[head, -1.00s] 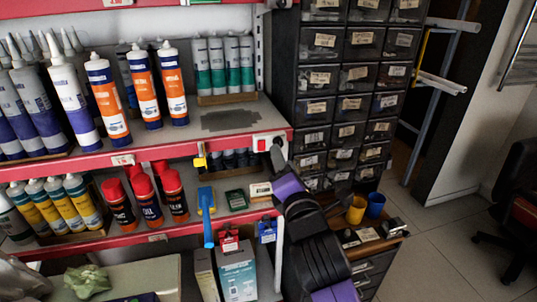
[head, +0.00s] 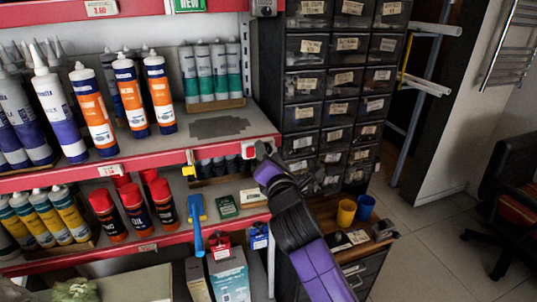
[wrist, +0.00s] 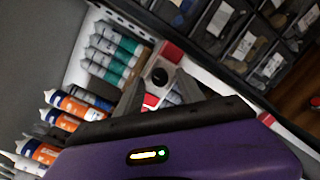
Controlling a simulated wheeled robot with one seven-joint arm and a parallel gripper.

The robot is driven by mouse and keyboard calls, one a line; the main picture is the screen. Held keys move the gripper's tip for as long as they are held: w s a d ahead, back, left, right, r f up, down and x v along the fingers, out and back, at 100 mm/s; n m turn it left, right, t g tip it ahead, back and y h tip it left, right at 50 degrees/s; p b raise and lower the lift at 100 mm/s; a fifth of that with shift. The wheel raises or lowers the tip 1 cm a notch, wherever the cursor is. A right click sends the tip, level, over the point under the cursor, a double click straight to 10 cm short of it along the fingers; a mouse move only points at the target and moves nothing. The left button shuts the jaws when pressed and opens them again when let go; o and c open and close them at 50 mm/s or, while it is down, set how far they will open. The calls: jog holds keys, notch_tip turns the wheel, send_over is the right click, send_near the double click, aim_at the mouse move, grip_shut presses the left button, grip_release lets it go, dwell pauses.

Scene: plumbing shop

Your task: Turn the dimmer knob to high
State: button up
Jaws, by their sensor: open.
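My gripper (wrist: 161,70) is open, with a grey finger on either side of the knob in the picture. I cannot tell whether the fingers touch it. In the head view my gripper (head: 263,157) is at the shelf corner and hides the knob. The knob's setting cannot be read.
Orange and white sealant tubes (head: 92,108) and green ones (head: 205,75) stand on the shelf left of the dimmer. A dark drawer cabinet (head: 300,88) stands close behind on the right. Yellow and blue cups (head: 346,212) sit on a low wooden top. Open floor lies to the right.

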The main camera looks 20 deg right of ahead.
grip_shut()
